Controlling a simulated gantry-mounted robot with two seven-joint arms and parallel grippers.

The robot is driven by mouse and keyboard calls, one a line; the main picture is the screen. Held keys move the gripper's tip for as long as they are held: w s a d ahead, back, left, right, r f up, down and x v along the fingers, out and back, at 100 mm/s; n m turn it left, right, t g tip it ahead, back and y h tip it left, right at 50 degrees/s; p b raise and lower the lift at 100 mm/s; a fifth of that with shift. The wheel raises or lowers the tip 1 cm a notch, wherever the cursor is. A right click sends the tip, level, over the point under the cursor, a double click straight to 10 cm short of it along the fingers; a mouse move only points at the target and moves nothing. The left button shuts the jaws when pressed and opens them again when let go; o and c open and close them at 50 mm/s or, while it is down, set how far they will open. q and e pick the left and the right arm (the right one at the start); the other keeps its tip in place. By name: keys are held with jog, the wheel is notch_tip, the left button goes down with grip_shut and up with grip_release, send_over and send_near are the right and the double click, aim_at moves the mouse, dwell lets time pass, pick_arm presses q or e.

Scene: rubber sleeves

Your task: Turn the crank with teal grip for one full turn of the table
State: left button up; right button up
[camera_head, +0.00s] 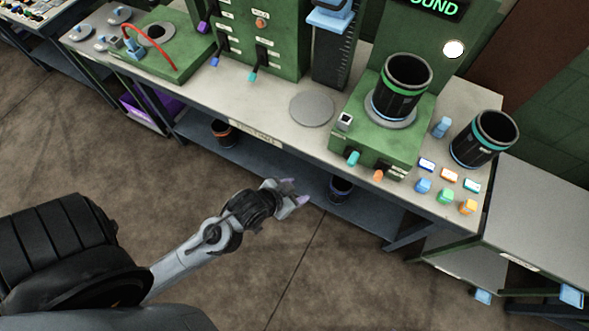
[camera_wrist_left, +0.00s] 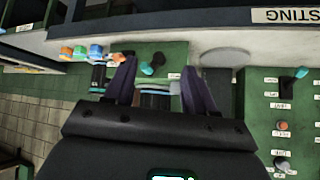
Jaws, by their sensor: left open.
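The teal grip (camera_head: 352,157) of the crank sticks out from the front of a green machine (camera_head: 395,146). On that machine, a round grey table (camera_head: 372,116) carries an upright black sleeve (camera_head: 403,82) with a green band. An orange grip (camera_head: 378,175) sits just right of the teal one. My left gripper (camera_head: 297,192) is open and empty, in front of the bench, left of and apart from the teal grip. In the left wrist view, the teal grip (camera_wrist_left: 148,68) appears beyond and between my spread fingers (camera_wrist_left: 155,74). My right gripper is not in view.
Another black sleeve (camera_head: 484,138) with a blue band stands at the bench's right end, near several coloured blocks (camera_head: 445,196). A flat grey disc (camera_head: 311,109) lies left of the machine. A lower shelf (camera_head: 270,165) holds dark sleeves. The floor before the bench is clear.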

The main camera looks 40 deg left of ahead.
pick_arm(q)
jog(key=shift+r, duration=0.1)
jog(key=n+t+y+b, duration=0.5)
jog(key=t+y+b, duration=0.1)
jog(key=t+b, duration=0.15)
send_near(355, 155)
notch_tip(355, 155, down, 2)
jog(key=p, duration=0.1)
jog(key=shift+t, duration=0.45)
jog(key=x, duration=0.9)
jog(key=shift+w+a, duration=0.1)
jog(key=shift+w, duration=0.05)
jog(key=shift+x, duration=0.85)
